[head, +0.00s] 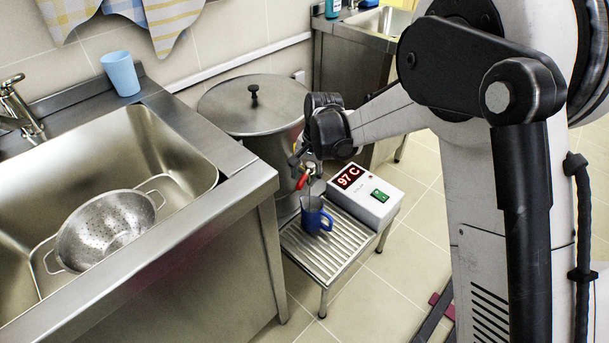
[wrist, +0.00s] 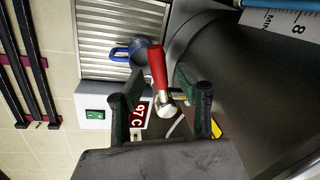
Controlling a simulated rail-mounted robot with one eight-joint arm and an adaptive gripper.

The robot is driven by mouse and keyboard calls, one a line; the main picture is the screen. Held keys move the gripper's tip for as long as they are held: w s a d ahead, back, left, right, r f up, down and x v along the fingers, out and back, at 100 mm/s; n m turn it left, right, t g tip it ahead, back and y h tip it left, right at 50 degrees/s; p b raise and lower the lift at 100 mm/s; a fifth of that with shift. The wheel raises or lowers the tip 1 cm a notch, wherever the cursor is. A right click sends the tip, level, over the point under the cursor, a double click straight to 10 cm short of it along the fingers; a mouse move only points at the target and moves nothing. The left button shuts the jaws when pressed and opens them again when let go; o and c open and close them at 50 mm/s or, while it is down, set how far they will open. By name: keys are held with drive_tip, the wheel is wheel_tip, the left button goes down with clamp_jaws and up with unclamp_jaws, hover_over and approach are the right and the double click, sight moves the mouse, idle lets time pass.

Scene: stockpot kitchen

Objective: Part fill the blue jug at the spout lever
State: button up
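The blue jug (head: 316,219) stands upright on the slatted metal stand, below the pot's spout. In the wrist view the jug (wrist: 143,52) is partly hidden behind the red spout lever (wrist: 157,70). The lever (head: 302,181) also shows in the head view, at the front of the pot. My gripper (wrist: 162,100) is open, with its two dark fingers apart on either side of the lever's metal end. I cannot tell whether either finger touches it. In the head view my gripper (head: 303,160) is just above the lever, its fingertips hard to make out. The jug's contents are not clear.
The lidded steel pot (head: 255,105) stands behind the stand (head: 320,262). A white box (head: 364,195) showing 97 C with a green switch sits right of the jug. At left is a sink (head: 185,150) with a colander (head: 105,225) and a light-blue cup (head: 121,74).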

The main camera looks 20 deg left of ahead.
wheel_tip(320, 180, up, 12)
drive_tip(key=d, duration=0.2)
drive_tip(key=shift+d+f, duration=0.15)
drive_tip(key=shift+f, duration=0.05)
idle(0.7)
